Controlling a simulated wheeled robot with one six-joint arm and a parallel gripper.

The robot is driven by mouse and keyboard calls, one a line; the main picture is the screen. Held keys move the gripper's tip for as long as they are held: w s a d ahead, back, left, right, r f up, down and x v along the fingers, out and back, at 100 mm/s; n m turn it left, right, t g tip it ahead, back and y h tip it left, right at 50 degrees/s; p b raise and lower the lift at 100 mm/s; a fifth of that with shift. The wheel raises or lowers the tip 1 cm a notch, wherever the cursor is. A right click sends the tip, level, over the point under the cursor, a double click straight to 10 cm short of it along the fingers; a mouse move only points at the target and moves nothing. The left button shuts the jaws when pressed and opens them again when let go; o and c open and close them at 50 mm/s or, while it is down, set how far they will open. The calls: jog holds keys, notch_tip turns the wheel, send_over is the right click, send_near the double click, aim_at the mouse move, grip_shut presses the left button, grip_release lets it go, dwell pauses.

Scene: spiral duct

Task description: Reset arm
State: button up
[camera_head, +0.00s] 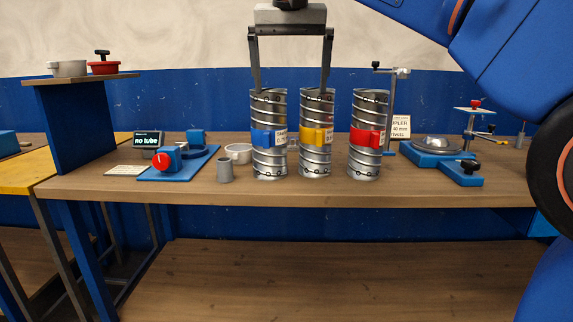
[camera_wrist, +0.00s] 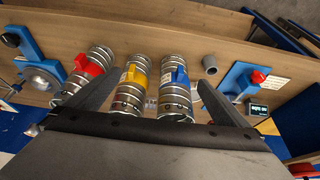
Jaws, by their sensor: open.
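My gripper (camera_head: 291,88) is open and empty. In the head view its two fingers point down, one overlapping the top of the blue-banded tube and the other the top of the yellow-banded tube. Three spiral metal tubes stand upright in a row on the bench: one with a blue band (camera_head: 268,140), one with a yellow band (camera_head: 316,140), one with a red band (camera_head: 367,140). In the wrist view my gripper (camera_wrist: 150,95) has its fingers spread, with the blue-banded tube (camera_wrist: 174,90) and yellow-banded tube (camera_wrist: 134,85) between them. The red-banded tube (camera_wrist: 90,75) lies outside, beyond the left finger.
The wooden bench (camera_head: 220,192) also holds a blue device with a red knob (camera_head: 165,162), a small display reading "no tube" (camera_head: 149,139), a grey cup (camera_head: 224,172), a white ring (camera_head: 238,152) and a blue crimper-like fixture (camera_head: 436,150). A raised shelf (camera_head: 78,79) carries two pots.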

jog(key=s+d+f, duration=0.4)
jog(key=d+f, duration=0.4)
jog(key=d, duration=0.1)
jog(key=s+d+f, duration=0.5)
jog(key=d+f, duration=0.3)
jog(key=d, duration=0.1)
jog(key=s+d+f, duration=0.3)
jog(key=s+f, duration=0.2)
jog(key=f, duration=0.4)
jog(key=s+d+f, duration=0.3)
jog(key=s+f, duration=0.3)
jog(key=f, duration=0.3)
jog(key=s+d+f, duration=0.4)
jog(key=s+f, duration=0.2)
jog(key=f, duration=0.3)
jog(key=shift+f, duration=0.25)
jog(key=shift+s, duration=0.1)
